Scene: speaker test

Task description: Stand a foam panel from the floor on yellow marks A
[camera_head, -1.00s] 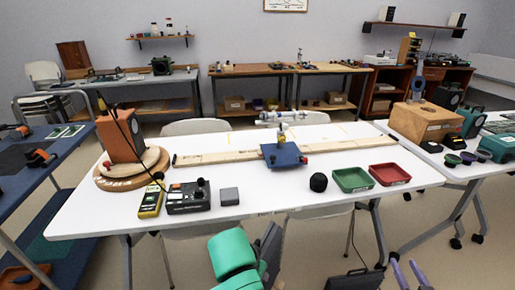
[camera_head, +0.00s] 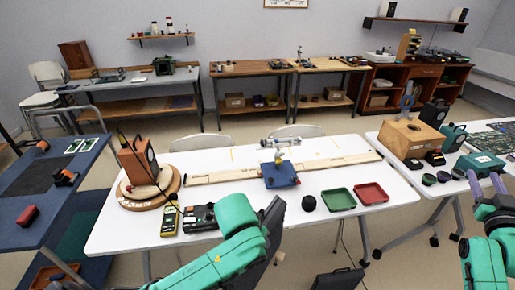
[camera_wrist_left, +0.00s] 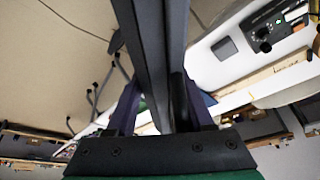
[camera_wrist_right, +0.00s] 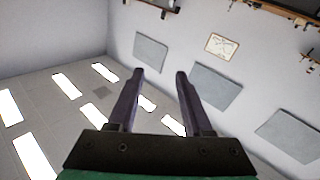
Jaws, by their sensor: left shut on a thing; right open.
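A dark, flat foam panel (camera_head: 271,221) shows edge-on beside my green left forearm, at the near side of the white table. My left gripper (camera_wrist_left: 160,112) is shut on this panel (camera_wrist_left: 152,45), which runs up between its fingers in the left wrist view. In the head view the left fingers are mostly hidden. A faint yellow mark (camera_head: 231,155) shows on the far part of the white table (camera_head: 115,236); its letter is unreadable. My right gripper (camera_head: 486,176) is raised at the right edge, open and empty; the right wrist view (camera_wrist_right: 160,75) shows nothing between its fingers.
The table carries a long wooden track (camera_head: 220,175), a blue block (camera_head: 281,175), a round wooden base (camera_head: 128,203), meters, a green tray (camera_head: 338,200) and a red tray (camera_head: 371,194). A dark flat item (camera_head: 338,280) lies low at the front. Side tables flank it.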

